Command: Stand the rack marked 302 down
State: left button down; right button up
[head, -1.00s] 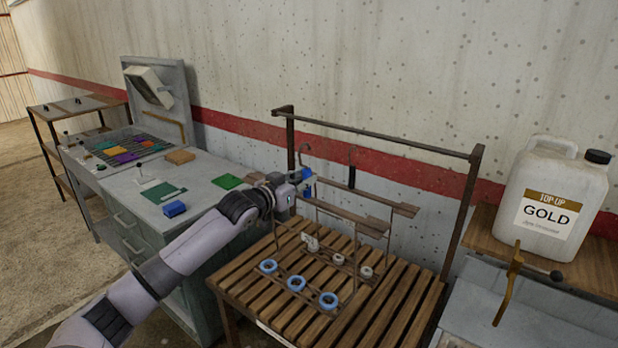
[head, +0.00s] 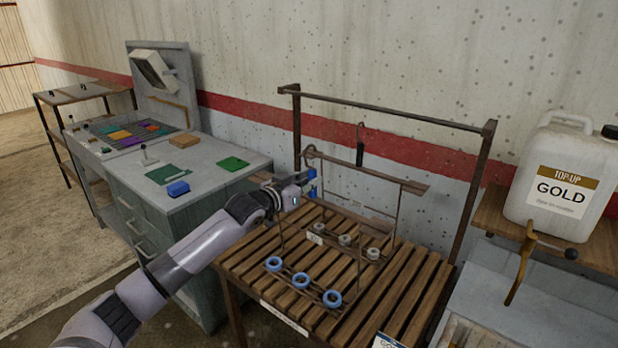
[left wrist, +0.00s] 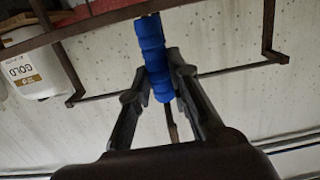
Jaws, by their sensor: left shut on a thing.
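A wire rack (head: 397,216) with a brown top bar carries a row of blue rings (head: 301,280) and a row of pale rings (head: 345,240). It looks upright over the slatted wooden table (head: 245,258); I cannot tell whether its feet touch the slats. A small white tag (head: 315,238) hangs on it, its number too small to read. My left gripper (head: 307,184) is shut on the rack's blue grip, which shows between the fingers in the left wrist view (left wrist: 152,50). My right gripper is not in view.
A rail frame (head: 385,107) with a hanging hook (head: 360,145) stands behind the table. A grey cabinet (head: 225,190) with coloured pads is at left. A white GOLD jug (head: 560,175) stands on a shelf at right. Bare slats lie at the table's right.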

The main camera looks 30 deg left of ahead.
pick_arm(q)
jog(key=shift+f, duration=0.1)
dwell(0.7)
jog(key=c, duration=1.5)
grip_release()
jog(key=shift+d, duration=0.1)
jog(key=shift+o, duration=0.8)
jog(key=shift+f, duration=0.3)
jog(key=o, duration=1.3)
jog(key=shift+r, duration=0.2)
jog(key=shift+o, duration=0.2)
jog(key=shift+s, duration=0.15)
jog(key=s+p, duration=0.4)
jog(key=s, duration=0.7)
jog(key=shift+s+a, duration=0.4)
